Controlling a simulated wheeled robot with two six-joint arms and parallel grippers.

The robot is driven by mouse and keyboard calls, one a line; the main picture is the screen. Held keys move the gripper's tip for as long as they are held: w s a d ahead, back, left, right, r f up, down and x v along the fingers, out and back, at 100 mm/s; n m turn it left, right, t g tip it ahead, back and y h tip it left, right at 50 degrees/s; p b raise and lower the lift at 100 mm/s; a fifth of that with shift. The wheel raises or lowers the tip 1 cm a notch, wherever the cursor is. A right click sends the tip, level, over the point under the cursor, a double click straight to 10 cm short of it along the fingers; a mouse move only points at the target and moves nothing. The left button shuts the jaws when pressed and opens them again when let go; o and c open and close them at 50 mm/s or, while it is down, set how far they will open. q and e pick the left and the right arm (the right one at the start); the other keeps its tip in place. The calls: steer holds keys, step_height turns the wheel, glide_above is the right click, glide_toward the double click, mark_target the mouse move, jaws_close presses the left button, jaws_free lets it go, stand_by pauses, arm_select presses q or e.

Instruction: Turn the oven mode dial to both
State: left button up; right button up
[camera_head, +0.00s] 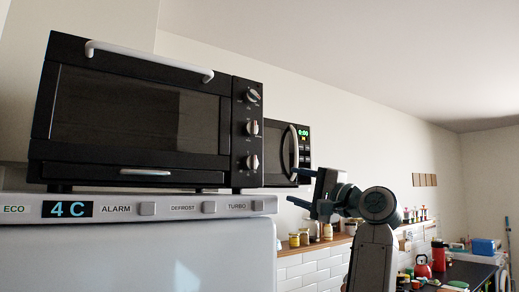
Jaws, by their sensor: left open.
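A black toaster oven (135,115) with a white door handle stands on top of a grey-white fridge. Its right-hand panel has three silver dials: a top dial (253,95), a middle dial (252,128) and a bottom dial (252,162). Their labels are too small to read, so I cannot tell which is the mode dial or its setting. My left gripper (302,187) is open and empty, its fingers pointing left. In the picture it is right of and lower than the dials, apart from them. My right gripper is not in view.
The fridge (130,245) has a panel reading 4 C under the oven. A black microwave (288,150) with a green display is right of the oven, near my gripper in the picture. A wooden shelf (330,242) with jars runs along the wall. A red kettle (422,266) stands lower right.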

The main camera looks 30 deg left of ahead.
mark_target(256, 126)
arm_select(q)
steer(key=s+d+r+n+t+h, duration=0.35)
steer(key=s+r+n, duration=0.45)
steer(key=s+r, duration=0.55)
steer(key=shift+h, duration=0.35)
steer(key=p+x, duration=0.2)
steer(key=x, duration=0.3)
steer(key=p+x, duration=0.3)
steer(key=x, duration=0.2)
steer(key=shift+a+r, duration=0.1)
steer(key=shift+r, duration=0.15)
steer(key=shift+w+a+f, duration=0.15)
steer(key=shift+w+a, duration=0.25)
steer(key=shift+a, duration=0.1)
steer(key=c, duration=1)
steer(key=shift+o, duration=0.2)
steer(key=shift+m, duration=0.3)
